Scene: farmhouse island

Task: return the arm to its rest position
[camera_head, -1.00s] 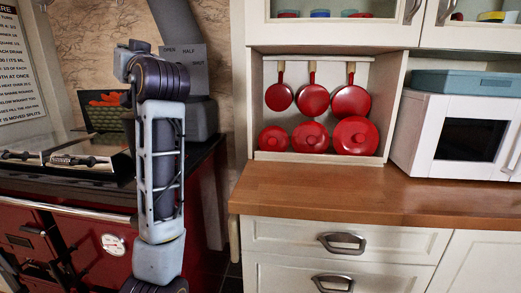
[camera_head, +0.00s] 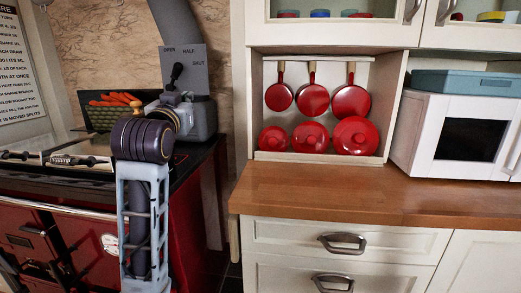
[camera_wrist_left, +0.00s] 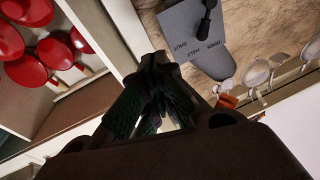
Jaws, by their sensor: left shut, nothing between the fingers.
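My left arm rises from the bottom edge in the head view, left of centre, in front of the red range cooker (camera_head: 75,245). Its dark rounded joint is at the top, just in front of the cooker's top. In the left wrist view my left gripper (camera_wrist_left: 160,98) has its dark fingers together, with nothing between them. The picture is tilted there, and no object touches the fingertips. I cannot make out the left fingers in the head view. My right gripper is in neither view.
A wooden counter (camera_head: 350,195) with a white microwave (camera_head: 470,135) stands at right. Red pans (camera_head: 312,98) hang in a niche; they also show in the wrist view (camera_wrist_left: 55,48). A grey lever plate (camera_head: 185,68) and carrots (camera_head: 115,99) are behind my arm.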

